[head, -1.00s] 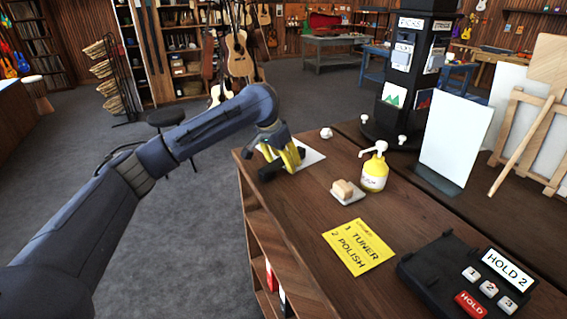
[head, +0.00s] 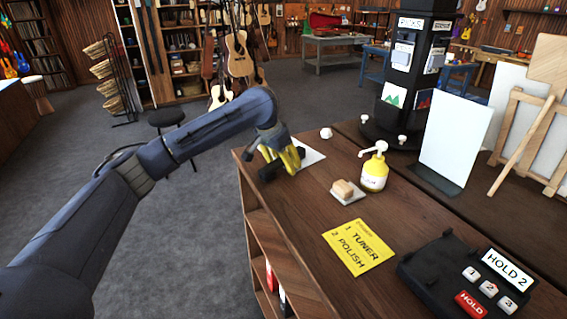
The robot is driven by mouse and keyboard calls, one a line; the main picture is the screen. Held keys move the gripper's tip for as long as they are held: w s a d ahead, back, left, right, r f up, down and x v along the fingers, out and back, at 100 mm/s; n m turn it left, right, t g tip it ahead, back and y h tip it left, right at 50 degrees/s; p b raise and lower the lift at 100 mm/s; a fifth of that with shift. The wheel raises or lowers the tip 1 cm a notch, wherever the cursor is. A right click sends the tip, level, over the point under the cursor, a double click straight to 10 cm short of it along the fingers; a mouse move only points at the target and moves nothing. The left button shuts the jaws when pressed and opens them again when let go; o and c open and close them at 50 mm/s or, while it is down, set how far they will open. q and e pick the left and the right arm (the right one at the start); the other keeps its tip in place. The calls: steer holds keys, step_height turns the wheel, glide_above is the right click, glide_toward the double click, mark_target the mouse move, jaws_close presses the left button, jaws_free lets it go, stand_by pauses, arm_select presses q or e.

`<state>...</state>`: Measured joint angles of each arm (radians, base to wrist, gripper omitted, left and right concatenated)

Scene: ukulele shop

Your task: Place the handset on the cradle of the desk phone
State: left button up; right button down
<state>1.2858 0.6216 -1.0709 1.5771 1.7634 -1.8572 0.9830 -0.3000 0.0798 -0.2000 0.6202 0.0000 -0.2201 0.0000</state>
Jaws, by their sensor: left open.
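The black desk phone (head: 430,268) sits at the front right of the wooden counter, with a HOLD 2 display, a red HOLD key and white numbered keys. No handset rests on it. My left gripper (head: 281,162), yellow and black, is open at the counter's far left corner, over a white sheet (head: 313,157). Dark shapes beside its yellow parts may be fingertips or ends of the handset; I cannot tell which. I cannot make out the handset clearly anywhere. My right gripper is not in view.
A yellow note (head: 358,247) lies on the counter left of the phone. A white panel (head: 455,140) stands behind. The counter's left edge drops to open shelves.

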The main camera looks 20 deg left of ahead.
arm_select(q)
jaws_close()
stand_by(0.5)
